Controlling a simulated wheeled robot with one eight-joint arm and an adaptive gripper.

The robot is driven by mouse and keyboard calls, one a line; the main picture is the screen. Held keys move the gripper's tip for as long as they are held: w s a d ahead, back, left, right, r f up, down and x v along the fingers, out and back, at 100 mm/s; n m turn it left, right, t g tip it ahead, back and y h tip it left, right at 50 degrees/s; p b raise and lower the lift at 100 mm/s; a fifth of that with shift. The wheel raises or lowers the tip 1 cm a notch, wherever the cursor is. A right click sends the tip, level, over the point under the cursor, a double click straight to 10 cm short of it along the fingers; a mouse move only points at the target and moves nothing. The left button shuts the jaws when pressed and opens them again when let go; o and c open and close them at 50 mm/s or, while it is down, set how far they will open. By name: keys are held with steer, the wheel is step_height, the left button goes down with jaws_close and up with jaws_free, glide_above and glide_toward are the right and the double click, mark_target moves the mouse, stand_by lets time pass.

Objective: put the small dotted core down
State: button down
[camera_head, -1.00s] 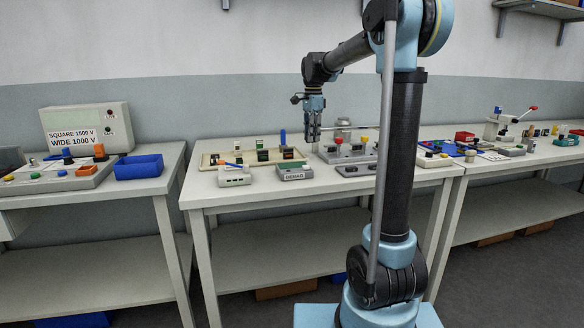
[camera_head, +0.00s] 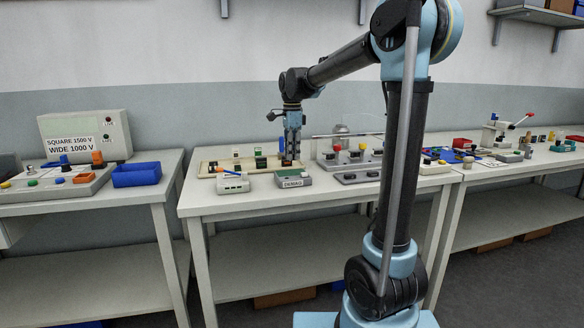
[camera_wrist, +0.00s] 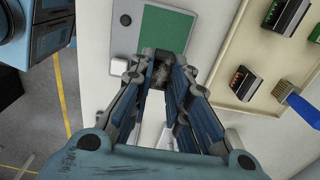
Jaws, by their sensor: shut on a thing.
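My gripper (camera_head: 290,160) is above the middle table in the head view, low over the parts near the shallow beige tray. In the wrist view its two fingers (camera_wrist: 161,76) come together on a small grey, speckled piece (camera_wrist: 160,72), which looks like the small dotted core. The fingers hide most of it. I cannot tell whether the held piece touches anything below.
In the wrist view the beige tray (camera_wrist: 222,73) holds dark connectors (camera_wrist: 286,15) and a blue-handled tool (camera_wrist: 295,100), to the right of the fingers. A grey labelled block (camera_head: 293,179) and a white device (camera_head: 232,184) stand at the table's front. A fixture with coloured knobs (camera_head: 348,158) stands right.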

mark_target(292, 173)
steer(key=shift+f, duration=2.4)
steer(key=shift+f, duration=0.1)
steer(key=c, duration=1.5)
jaws_free()
steer(key=shift+c, duration=0.2)
